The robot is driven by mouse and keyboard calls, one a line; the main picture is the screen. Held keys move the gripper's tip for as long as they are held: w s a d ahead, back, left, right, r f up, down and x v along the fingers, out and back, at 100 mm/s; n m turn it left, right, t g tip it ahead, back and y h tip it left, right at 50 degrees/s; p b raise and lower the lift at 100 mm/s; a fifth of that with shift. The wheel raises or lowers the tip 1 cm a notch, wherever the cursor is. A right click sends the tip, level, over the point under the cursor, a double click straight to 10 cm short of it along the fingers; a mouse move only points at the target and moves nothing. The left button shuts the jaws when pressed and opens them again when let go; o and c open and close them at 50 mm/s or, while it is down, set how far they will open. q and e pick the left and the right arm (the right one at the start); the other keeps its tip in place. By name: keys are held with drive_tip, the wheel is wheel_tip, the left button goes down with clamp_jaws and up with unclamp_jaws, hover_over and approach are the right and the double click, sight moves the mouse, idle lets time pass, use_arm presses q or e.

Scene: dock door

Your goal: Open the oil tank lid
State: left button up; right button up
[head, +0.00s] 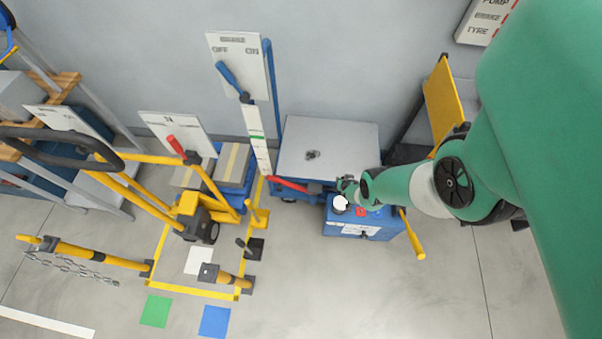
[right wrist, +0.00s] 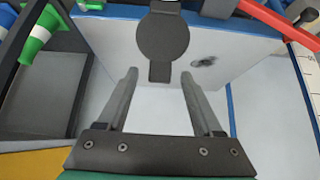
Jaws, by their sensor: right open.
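A blue box-shaped tank unit (head: 362,232) stands on the floor, with a white round spot (head: 340,203) on its top, beside my right gripper. In the right wrist view a dark round lid-like disc (right wrist: 163,38) with a short tab lies just beyond and between my fingertips. I cannot tell from these frames how far it is raised. My right gripper (right wrist: 159,76) is open, its two fingers apart and nothing between them. In the head view my right gripper (head: 346,186) is small and partly hidden by its arm. My left gripper is not in view.
A grey-topped cart (head: 325,147) stands behind the tank unit. A red lever (head: 288,185) and a yellow handle (head: 412,234) flank the unit. A yellow pallet truck (head: 190,205) stands to the left.

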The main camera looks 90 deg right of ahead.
drive_tip(key=p+v, duration=1.1)
drive_tip(key=shift+r, duration=0.2)
drive_tip(key=shift+a, duration=0.1)
